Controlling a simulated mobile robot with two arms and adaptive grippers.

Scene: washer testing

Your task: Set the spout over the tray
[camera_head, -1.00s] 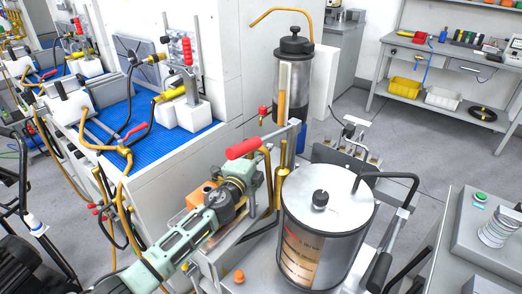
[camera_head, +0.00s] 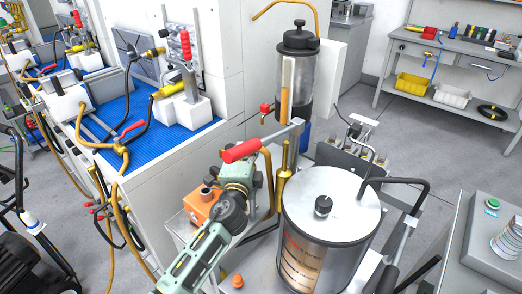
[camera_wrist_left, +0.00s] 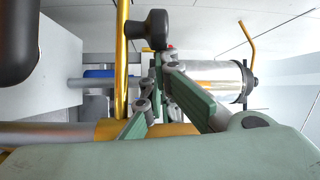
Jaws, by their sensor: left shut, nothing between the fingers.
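A brass spout (camera_head: 285,7) curves out from the top of the back cylinder (camera_head: 295,75); it also shows in the wrist view (camera_wrist_left: 247,38), turned sideways. A thin black bent pipe (camera_head: 405,183) comes off the front drum's right side. I cannot tell for sure which is the task's spout. A pale metal tray-like surface (camera_head: 190,222) lies left of the drum, partly behind my arm. My left gripper (camera_head: 248,168) is just below the red lever handle (camera_head: 243,151). In the wrist view its fingers (camera_wrist_left: 155,85) are shut and empty, beside a brass tube (camera_wrist_left: 122,50) and dark knob (camera_wrist_left: 150,28).
The front drum (camera_head: 325,240) stands right of my arm. An orange block (camera_head: 201,203) sits left of my gripper. A blue-matted bench (camera_head: 140,140) with clamps and hoses is at left. A control box (camera_head: 490,235) is at right.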

